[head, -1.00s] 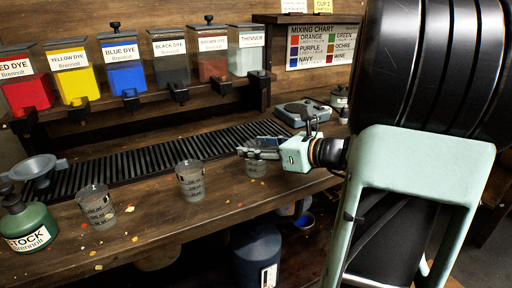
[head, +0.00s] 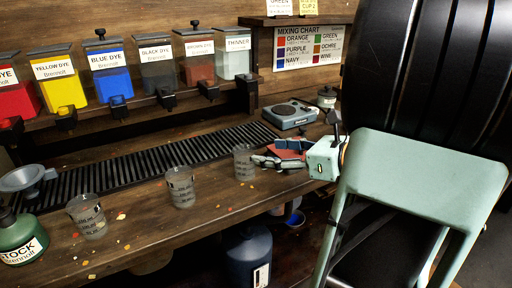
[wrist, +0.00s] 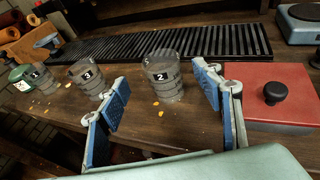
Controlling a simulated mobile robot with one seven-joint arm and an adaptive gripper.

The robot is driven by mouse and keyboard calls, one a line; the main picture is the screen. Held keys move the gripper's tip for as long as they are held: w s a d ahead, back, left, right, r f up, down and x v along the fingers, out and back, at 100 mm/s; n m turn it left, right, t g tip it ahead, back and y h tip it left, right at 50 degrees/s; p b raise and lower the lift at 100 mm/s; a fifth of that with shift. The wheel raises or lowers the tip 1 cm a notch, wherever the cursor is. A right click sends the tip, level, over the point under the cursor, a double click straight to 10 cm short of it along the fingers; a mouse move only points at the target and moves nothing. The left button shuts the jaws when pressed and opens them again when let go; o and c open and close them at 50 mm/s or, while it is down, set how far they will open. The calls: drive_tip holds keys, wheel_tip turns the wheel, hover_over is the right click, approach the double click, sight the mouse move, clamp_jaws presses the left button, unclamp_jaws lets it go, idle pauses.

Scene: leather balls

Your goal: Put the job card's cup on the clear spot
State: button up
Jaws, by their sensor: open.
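Three clear measuring cups stand upright in a row on the wooden bench. The right one is cup 2 (head: 244,163), its number readable in the wrist view (wrist: 163,77). The middle one is cup 3 (head: 181,188), also in the wrist view (wrist: 88,78). The left cup (head: 87,216) seems to read 1 in the wrist view (wrist: 38,79). A card at the top (head: 316,6) appears to read CUP 2. My gripper (head: 276,160) is open and empty, just right of cup 2. In the wrist view its blue-padded fingers (wrist: 160,77) point toward cup 2, apart from it.
A red box with a black knob (wrist: 270,105) lies close beside my right finger. A black slatted grate (head: 150,160) runs behind the cups. A scale (head: 291,114) stands at the back right. A green stock bottle (head: 20,238) and funnel (head: 27,178) are at the left. Small flecks dot the bench.

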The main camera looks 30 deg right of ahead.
drive_tip(key=shift+v, duration=1.2)
